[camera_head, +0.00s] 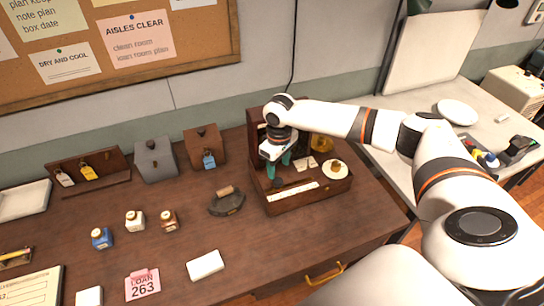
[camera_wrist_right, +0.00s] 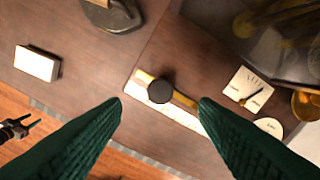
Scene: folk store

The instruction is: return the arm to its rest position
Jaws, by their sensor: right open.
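My right arm (camera_head: 340,118) reaches in from the right, across the wooden counter, and bends down at the wrist. My right gripper (camera_head: 279,166) points down over the dark wooden scale case (camera_head: 318,195). Its two green fingers are apart and empty; they also show in the right wrist view (camera_wrist_right: 161,104). Between and beyond the fingertips in that view is a round black knob (camera_wrist_right: 160,91) above a brass and white strip on the case. I see no contact between the fingers and the knob. My left gripper is not seen in the head view.
The counter (camera_head: 235,245) carries a dark iron-like object (camera_head: 227,204), a white block (camera_head: 205,265), small bottles (camera_head: 135,221) and wooden boxes (camera_head: 205,150). The case's upright back stands close to my gripper. A white side table (camera_head: 415,115) is at right.

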